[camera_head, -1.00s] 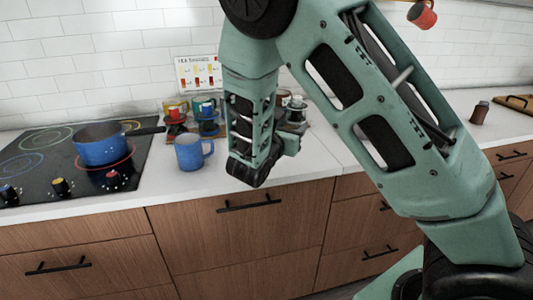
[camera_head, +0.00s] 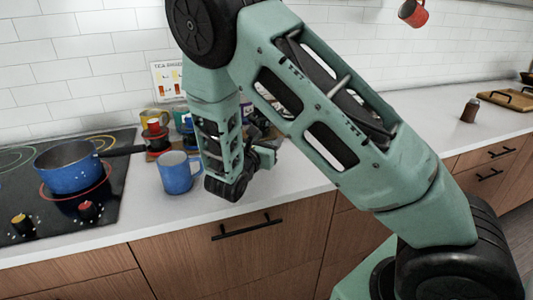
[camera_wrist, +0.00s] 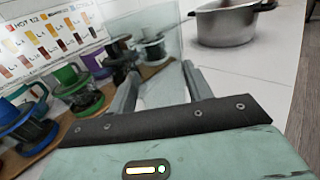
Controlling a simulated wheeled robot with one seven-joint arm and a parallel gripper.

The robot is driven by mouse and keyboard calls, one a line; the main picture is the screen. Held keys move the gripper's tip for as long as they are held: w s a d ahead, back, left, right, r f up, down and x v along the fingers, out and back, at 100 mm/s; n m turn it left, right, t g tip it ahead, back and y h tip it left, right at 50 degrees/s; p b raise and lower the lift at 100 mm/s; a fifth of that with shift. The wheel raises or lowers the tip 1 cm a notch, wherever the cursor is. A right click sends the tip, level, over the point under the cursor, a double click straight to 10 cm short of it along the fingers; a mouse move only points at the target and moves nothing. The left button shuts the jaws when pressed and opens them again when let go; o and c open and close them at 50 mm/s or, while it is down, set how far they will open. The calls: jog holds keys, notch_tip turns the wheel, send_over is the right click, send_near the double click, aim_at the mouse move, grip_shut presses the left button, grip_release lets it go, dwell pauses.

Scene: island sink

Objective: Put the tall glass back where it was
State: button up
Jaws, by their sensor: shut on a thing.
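The tall glass (camera_wrist: 157,50) is clear and see-through, and it shows between my fingers in the wrist view. My gripper (camera_wrist: 160,82) is shut on it, with one finger on each side. The glass looks tilted in this view, and its base is hidden behind the gripper body. In the head view my wrist hangs over the counter, right of the blue mug (camera_head: 178,172). The fingers and glass are hidden there behind my arm.
Colored drip cups on stands (camera_wrist: 25,122) line the left in the wrist view, below a chart (camera_wrist: 48,42). A silver pot (camera_wrist: 225,24) stands beyond on the white counter. A blue saucepan (camera_head: 68,168) sits on the cooktop. The counter (camera_head: 400,125) at right is mostly clear.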

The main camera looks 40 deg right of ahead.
jog(key=shift+f, duration=2)
jog(key=shift+f, duration=0.15)
jog(key=o, duration=1.1)
